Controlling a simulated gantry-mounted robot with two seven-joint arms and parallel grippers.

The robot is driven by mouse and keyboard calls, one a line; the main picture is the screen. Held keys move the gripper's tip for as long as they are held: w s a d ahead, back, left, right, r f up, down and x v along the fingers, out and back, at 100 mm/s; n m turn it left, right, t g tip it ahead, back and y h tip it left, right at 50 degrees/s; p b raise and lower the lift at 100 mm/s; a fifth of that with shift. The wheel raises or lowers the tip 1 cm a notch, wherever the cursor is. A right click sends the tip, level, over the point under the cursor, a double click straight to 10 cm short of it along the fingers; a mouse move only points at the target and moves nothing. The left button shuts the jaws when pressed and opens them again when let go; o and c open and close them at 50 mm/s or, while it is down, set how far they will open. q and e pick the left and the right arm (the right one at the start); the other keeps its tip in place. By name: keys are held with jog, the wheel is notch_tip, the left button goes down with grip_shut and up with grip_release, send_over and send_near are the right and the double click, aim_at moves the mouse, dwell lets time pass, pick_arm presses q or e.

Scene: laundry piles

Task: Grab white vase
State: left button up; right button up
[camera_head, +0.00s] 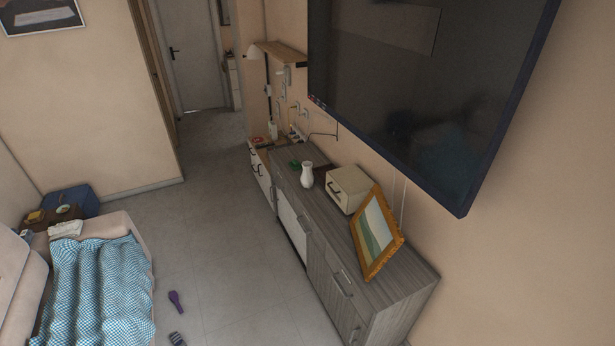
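A small white vase (307,175) stands upright on the long grey wood cabinet (405,283) along the right wall. It is near the cabinet's far half, close to the front edge, and nothing covers it from this view. Neither of my grippers shows in the head view.
A cream box (348,188) and a gold-framed picture (376,233) stand right of the vase on the cabinet. A small green item (295,163) lies behind it. A large TV (425,85) hangs above.

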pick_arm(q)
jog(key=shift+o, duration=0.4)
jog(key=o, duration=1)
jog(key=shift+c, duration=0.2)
